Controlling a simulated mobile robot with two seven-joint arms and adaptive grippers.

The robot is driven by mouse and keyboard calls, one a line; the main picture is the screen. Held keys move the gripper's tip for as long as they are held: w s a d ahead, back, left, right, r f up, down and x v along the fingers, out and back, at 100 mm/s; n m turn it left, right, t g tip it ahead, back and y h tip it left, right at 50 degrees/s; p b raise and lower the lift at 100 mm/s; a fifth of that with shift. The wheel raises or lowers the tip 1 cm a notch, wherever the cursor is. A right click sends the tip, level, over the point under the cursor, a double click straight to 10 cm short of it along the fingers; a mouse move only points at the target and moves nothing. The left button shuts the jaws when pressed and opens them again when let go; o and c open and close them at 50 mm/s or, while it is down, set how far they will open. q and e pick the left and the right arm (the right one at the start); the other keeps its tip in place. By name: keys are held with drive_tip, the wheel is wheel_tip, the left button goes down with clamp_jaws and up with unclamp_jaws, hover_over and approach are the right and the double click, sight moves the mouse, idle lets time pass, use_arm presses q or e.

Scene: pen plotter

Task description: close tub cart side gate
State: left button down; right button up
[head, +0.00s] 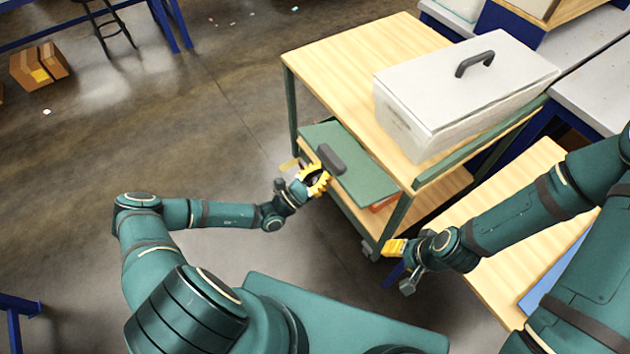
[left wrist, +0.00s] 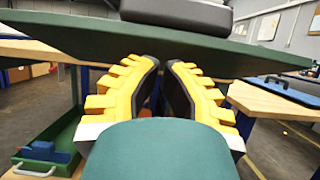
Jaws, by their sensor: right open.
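The tub cart (head: 350,55) has a green frame, wooden shelves and a pale lidded tub (head: 465,85) on top. The side gate, a green panel (head: 355,168) with a dark grey handle (head: 331,159), is folded outward, lying roughly flat below the top shelf. My left gripper (head: 318,180) is at the gate's outer edge beside the handle. In the left wrist view its yellow fingers (left wrist: 163,70) point at the underside of the panel (left wrist: 80,38), tips close together; contact is unclear. My right gripper (head: 393,248) is open and empty by the cart's near corner.
A wooden-topped table (head: 505,262) stands at the right under my right arm. Grey and blue benches (head: 595,85) stand behind the cart. Cardboard boxes (head: 40,66) lie far left. The floor left of the cart is clear.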

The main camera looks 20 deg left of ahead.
use_arm(q)
drive_tip(key=shift+w+d+r, duration=0.1)
drive_tip(key=shift+d+r, duration=0.05)
drive_tip(key=shift+r, duration=0.35)
drive_tip(key=shift+r+p, duration=0.3)
drive_tip(key=shift+p, duration=0.2)
use_arm(e)
drive_tip(key=shift+w+d+r, duration=0.25)
drive_tip(key=shift+d+r, duration=0.25)
drive_tip(key=shift+d, duration=0.1)
